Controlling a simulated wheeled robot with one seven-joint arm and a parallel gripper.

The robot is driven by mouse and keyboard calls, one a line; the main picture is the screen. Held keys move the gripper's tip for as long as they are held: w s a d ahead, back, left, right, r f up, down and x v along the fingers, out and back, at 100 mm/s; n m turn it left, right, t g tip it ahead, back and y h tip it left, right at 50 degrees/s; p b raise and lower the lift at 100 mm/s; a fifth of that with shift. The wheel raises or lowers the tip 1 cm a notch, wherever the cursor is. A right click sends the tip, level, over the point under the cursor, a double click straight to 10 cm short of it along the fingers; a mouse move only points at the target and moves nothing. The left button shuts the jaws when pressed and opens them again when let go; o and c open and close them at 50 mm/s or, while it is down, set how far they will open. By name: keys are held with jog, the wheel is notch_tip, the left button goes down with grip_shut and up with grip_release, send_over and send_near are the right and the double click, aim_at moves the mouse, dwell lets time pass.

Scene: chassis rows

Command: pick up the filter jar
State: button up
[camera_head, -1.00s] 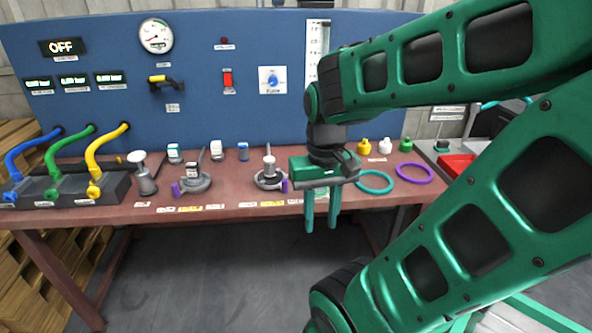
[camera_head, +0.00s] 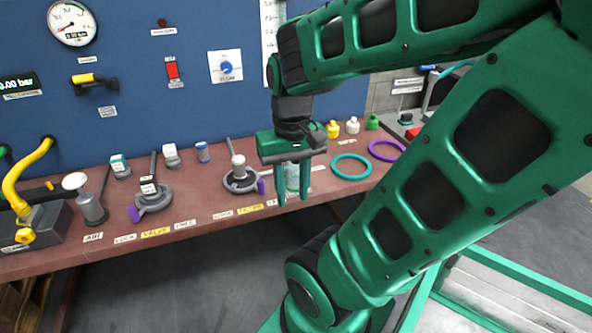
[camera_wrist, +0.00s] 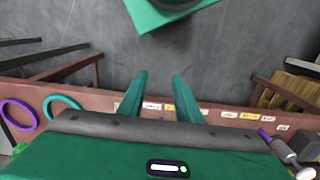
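My gripper (camera_head: 292,200) hangs fingers down at the table's front edge, seen from the head camera. Its two fingers are apart, with nothing held between them. Behind them on the table stands a pale greenish, see-through thing (camera_head: 292,177), which looks like the filter jar; the fingers and palm partly hide it. A yellow label that seems to read FILTER (camera_head: 250,208) is on the table edge left of the gripper. In the wrist view the open fingers (camera_wrist: 158,78) point over the table edge and floor; the jar does not show there.
A grey clamp-like fitting with a purple handle (camera_head: 240,180) stands left of the gripper. A teal ring (camera_head: 351,176) and a purple ring (camera_head: 373,151) lie to the right. Yellow (camera_head: 333,130), white (camera_head: 352,126) and green (camera_head: 372,122) small bottles stand behind. The blue panel (camera_head: 130,125) closes the back.

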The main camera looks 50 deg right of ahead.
jog(key=o, duration=0.9)
jog(key=shift+s+d+r+m, duration=0.3)
jog(key=shift+d+r+m, duration=0.3)
jog(key=shift+o, duration=0.2)
jog(key=m, duration=1.4)
send_near(294, 170)
jog(key=shift+w+d+f, duration=0.65)
jog(key=shift+w+d, duration=0.05)
jog(key=shift+d, duration=0.2)
jog(key=shift+d+f, duration=0.1)
jog(key=shift+f, duration=0.15)
jog(key=shift+w+f, duration=0.1)
jog(key=shift+f, duration=5.05)
